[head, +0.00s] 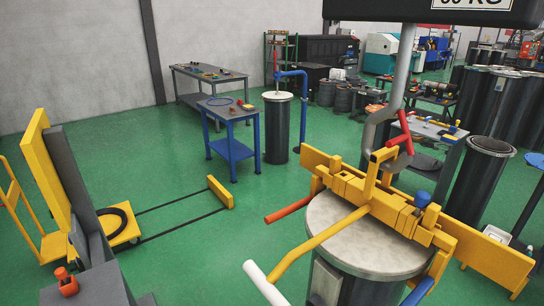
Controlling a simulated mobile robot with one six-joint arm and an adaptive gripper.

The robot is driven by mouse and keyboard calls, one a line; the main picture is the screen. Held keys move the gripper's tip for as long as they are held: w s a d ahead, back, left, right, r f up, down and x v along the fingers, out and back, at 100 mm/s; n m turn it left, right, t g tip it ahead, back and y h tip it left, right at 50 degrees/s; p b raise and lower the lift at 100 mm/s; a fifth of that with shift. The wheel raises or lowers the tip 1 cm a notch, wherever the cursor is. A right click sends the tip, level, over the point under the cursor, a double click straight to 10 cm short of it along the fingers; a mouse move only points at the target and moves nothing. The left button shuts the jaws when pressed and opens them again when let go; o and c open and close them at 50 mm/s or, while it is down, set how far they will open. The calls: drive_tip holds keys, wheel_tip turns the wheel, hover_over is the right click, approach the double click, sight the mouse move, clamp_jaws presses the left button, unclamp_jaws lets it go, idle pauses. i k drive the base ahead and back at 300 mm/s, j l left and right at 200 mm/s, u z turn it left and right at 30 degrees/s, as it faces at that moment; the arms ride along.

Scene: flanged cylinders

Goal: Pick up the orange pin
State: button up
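A small orange-red piece (68,284) with a knob on top stands on a grey block (85,292) at the bottom left of the head view. It looks like the orange pin, but it is small and I cannot be certain. A red-orange bar (288,210) sticks out from the left side of the yellow lifting clamp (385,205), and a red grip (400,132) sits by the hook above. My gripper is not in view.
The clamp rests over a flanged cylinder (368,238) and hangs from a hook (372,130). A yellow-and-grey upright structure (52,170) stands at the left. A blue table (232,147) and another cylinder (278,128) stand further back.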

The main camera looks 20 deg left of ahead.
sight(61, 273)
drive_tip(key=u, duration=2.4)
drive_tip(key=i+j, duration=0.2)
drive_tip(key=j, duration=0.15)
drive_tip(key=i+j+u, duration=0.55)
drive_tip(key=i+j, duration=0.2)
drive_tip(key=i+j+u, duration=0.3)
drive_tip(key=i, duration=0.25)
drive_tip(key=i+u, duration=0.25)
drive_tip(key=i, duration=0.2)
drive_tip(key=i+z, duration=0.3)
drive_tip(key=z, duration=0.15)
drive_tip(key=i+z, duration=0.3)
drive_tip(key=z, duration=0.15)
drive_tip(key=i+j+z, duration=0.15)
drive_tip(key=i+z, duration=0.15)
drive_tip(key=z, duration=0.15)
drive_tip(key=i+j+z, duration=0.25)
drive_tip(key=z, duration=0.2)
drive_tip(key=i+z, duration=0.15)
drive_tip(key=z, duration=0.3)
drive_tip(key=i+z, duration=0.2)
drive_tip(key=z, duration=0.25)
drive_tip(key=i+z, duration=0.2)
drive_tip(key=z, duration=0.25)
drive_tip(key=i+j+z, duration=0.1)
drive_tip(key=z, duration=0.35)
drive_tip(key=i+j+z, duration=0.2)
drive_tip(key=z, duration=0.2)
